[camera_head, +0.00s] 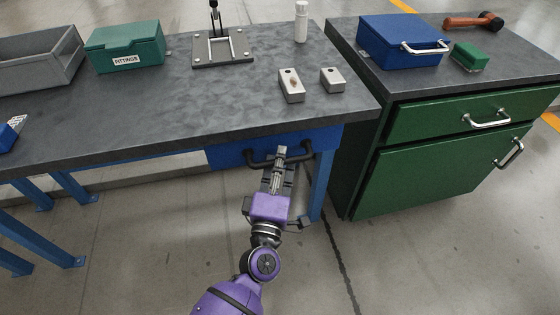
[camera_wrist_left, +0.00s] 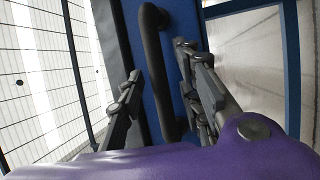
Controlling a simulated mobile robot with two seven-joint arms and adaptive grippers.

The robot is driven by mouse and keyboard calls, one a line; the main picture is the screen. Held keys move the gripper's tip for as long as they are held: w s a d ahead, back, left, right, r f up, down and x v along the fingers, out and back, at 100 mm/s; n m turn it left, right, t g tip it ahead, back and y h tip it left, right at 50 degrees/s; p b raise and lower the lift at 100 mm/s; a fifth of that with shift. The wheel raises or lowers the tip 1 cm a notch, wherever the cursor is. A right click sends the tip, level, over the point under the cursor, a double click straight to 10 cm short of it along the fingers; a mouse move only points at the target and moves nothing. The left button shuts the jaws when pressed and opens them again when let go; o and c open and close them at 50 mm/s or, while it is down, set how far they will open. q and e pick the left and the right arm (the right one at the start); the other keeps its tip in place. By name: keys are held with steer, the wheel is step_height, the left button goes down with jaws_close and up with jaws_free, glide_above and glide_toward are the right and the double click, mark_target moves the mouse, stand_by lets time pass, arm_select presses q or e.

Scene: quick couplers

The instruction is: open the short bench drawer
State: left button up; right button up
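The short bench drawer (camera_head: 226,157) has a blue front under the right end of the grey bench top. It looks shut. Its black bar handle (camera_head: 258,161) runs across the front and also shows upright in the left wrist view (camera_wrist_left: 157,65). My left gripper (camera_head: 279,164) is at the handle, covering its middle in the head view. In the wrist view the two fingers (camera_wrist_left: 165,88) are apart, with the handle between them and nearer the right finger. Whether a finger touches the handle is unclear. My right gripper is not in view.
On the bench (camera_head: 180,105) stand a green fittings box (camera_head: 125,48), a grey bin (camera_head: 38,62), a metal fixture (camera_head: 222,50) and two light blocks (camera_head: 291,86). A green cabinet (camera_head: 440,165) stands close on the right. A blue bench leg (camera_head: 320,185) is just right of my gripper.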

arm_select(q)
jaws_close()
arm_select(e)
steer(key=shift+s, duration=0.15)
arm_select(q)
steer(key=shift+s, duration=0.2)
steer(key=s+d+p, duration=0.1)
steer(key=s+d, duration=0.1)
steer(key=s, duration=1)
steer(key=s+d+p, duration=0.1)
steer(key=s+d, duration=0.2)
steer(key=s, duration=1)
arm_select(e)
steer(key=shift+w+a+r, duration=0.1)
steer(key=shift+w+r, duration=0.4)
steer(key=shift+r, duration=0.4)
arm_select(q)
steer(key=shift+o, duration=0.2)
jaws_free()
